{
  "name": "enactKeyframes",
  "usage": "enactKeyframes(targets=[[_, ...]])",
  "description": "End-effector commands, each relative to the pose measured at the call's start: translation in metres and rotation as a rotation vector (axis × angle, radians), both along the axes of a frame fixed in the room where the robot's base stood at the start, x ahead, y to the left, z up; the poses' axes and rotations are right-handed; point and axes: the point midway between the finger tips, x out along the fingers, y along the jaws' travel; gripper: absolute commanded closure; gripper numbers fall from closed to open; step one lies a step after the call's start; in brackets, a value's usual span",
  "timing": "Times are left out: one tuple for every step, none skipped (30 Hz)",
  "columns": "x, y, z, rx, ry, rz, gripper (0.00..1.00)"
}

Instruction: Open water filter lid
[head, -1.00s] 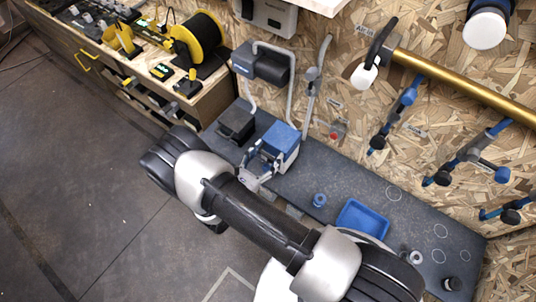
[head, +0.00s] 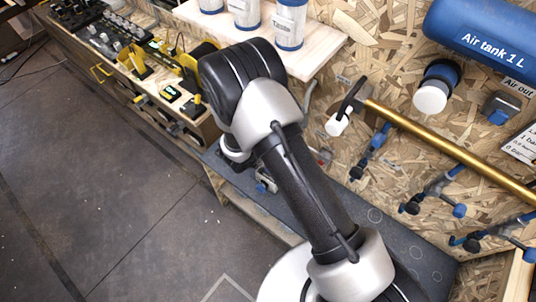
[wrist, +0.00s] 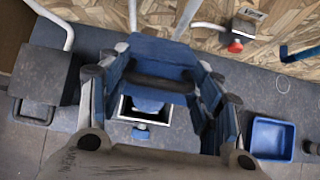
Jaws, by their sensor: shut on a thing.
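In the wrist view, the water filter (wrist: 178,116) is a light-rimmed box whose dark inside shows from above, with something blue in it. A small blue part (wrist: 141,133) sits at its near side. The blue lid (wrist: 160,48) is raised and tilted up at the box's far side, with a dark bar across its lower edge. My gripper (wrist: 162,76) is shut on the lid, its blue-padded fingers at either side of it. In the head view, my arm hides the gripper and nearly all of the filter.
A dark box (wrist: 44,74) stands left of the filter, and a blue tray (wrist: 272,138) lies to its right. A red button (wrist: 235,47) is on the wall behind. In the head view, a wooden shelf (head: 318,62) with labelled containers overhangs near my arm. A brass pipe (head: 440,144) runs along the wall.

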Motion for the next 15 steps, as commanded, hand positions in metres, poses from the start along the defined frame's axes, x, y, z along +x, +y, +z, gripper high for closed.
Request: enactKeyframes(targets=[[0.008, -0.008, 0.009, 0.025, 0.027, -0.010, 0.84], [0.011, -0.010, 0.010, 0.043, 0.048, -0.010, 0.84], [0.015, -0.013, 0.011, 0.065, 0.075, -0.010, 0.84], [0.018, -0.015, 0.011, 0.080, 0.094, -0.011, 0.84], [0.020, -0.017, 0.012, 0.094, 0.111, -0.010, 0.84], [0.024, -0.020, 0.012, 0.113, 0.135, -0.011, 0.84], [0.026, -0.021, 0.012, 0.127, 0.152, -0.011, 0.84], [0.029, -0.023, 0.012, 0.142, 0.169, -0.012, 0.84], [0.030, -0.024, 0.011, 0.139, 0.173, -0.006, 0.84], [0.033, -0.026, 0.011, 0.136, 0.171, -0.006, 0.84], [0.035, -0.028, 0.011, 0.135, 0.170, -0.006, 0.84], [0.039, -0.031, 0.011, 0.134, 0.168, -0.007, 0.84], [0.041, -0.033, 0.011, 0.133, 0.168, -0.008, 0.84], [0.043, -0.035, 0.011, 0.130, 0.167, -0.008, 0.84], [0.047, -0.037, 0.011, 0.129, 0.166, -0.006, 0.83]])
